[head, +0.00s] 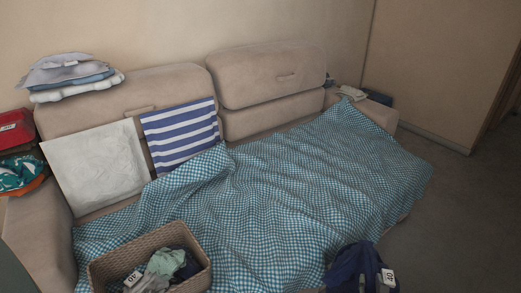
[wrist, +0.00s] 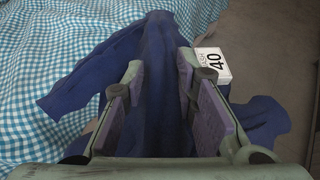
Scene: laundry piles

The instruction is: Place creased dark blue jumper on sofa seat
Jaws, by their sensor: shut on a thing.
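The creased dark blue jumper (head: 352,266) shows at the bottom edge of the head view, in front of the sofa's front edge. It also fills the middle of the wrist view (wrist: 155,70), hanging in loose folds, with a white tag reading 40 (wrist: 212,64) beside it. My gripper (wrist: 160,85) is shut on the jumper, its two pads on either side of the bunched cloth. In the head view my gripper cannot be made out. The sofa seat is covered by a blue and white checked cloth (head: 290,190).
A wicker basket (head: 105,268) with clothes stands at the front left. A white cushion (head: 97,165) and a striped one (head: 180,132) lean on the backrest. Folded piles lie on the backrest (head: 72,75) and left arm (head: 18,165). The seat's middle and right are clear.

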